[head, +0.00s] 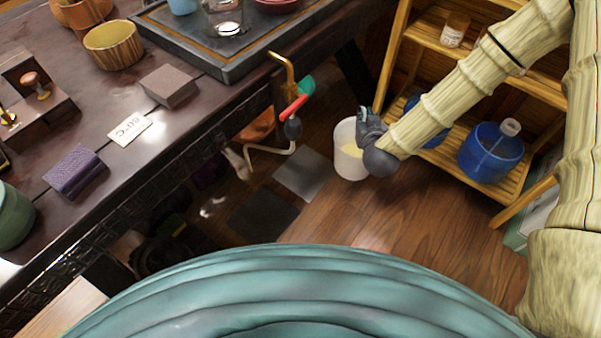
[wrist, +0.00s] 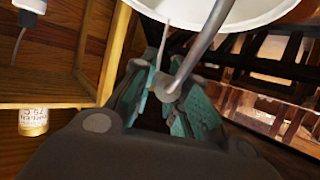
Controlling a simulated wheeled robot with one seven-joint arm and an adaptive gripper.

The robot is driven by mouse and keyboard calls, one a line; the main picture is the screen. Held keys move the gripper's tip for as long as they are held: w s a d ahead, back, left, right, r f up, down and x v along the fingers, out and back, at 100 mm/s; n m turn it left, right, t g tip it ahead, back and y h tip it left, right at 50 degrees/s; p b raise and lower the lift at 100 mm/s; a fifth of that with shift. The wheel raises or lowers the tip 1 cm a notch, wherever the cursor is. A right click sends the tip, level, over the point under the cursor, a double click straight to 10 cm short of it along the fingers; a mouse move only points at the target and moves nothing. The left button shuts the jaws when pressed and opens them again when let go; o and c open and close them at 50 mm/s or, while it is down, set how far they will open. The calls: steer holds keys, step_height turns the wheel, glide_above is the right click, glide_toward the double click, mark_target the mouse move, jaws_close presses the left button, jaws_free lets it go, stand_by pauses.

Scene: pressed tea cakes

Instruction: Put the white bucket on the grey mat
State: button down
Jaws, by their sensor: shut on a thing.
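The white bucket (head: 347,163) is in the right half of the head view, with something pale yellow inside. My gripper (head: 364,118) is at its upper right edge. In the wrist view, my gripper (wrist: 170,92) has its teal-padded fingers closed on the thin metal handle of the white bucket (wrist: 225,14), whose rim fills the top. I cannot tell whether the bucket touches the floor. The grey mat (head: 303,174) lies flat on the wood floor, just left of the bucket, and is bare. A darker square mat (head: 263,214) lies nearer and further left.
A wooden shelf (head: 443,150) with blue containers (head: 490,153) stands right of the bucket. A dark table (head: 215,103) is at left, with a red-handled tap (head: 293,108) at its edge above the grey mat. Open wood floor (head: 400,225) lies in front.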

steer(key=s+a+f+n+g+y+b, duration=0.1)
steer(key=s+a+f+n+y, duration=0.15)
steer(key=a+f, duration=0.75)
steer(key=s+a+f+n+g+y+b, duration=0.15)
steer(key=a+f+n+y, duration=0.35)
steer(key=a, duration=0.9)
steer(key=w+d+f+m+b, duration=0.1)
steer(key=w+d+b, duration=0.4)
steer(key=w, duration=0.8)
steer(key=shift+w+d+f+h, duration=0.15)
steer(key=shift+d+f+h, duration=0.3)
steer(key=shift+d, duration=0.5)
steer(key=shift+w+m+t, duration=0.1)
steer(key=shift+m+t, duration=0.15)
steer(key=f+b, duration=0.1)
steer(key=f, duration=0.1)
steer(key=w+f+b, duration=0.1)
steer(key=shift+d+f+b, duration=0.3)
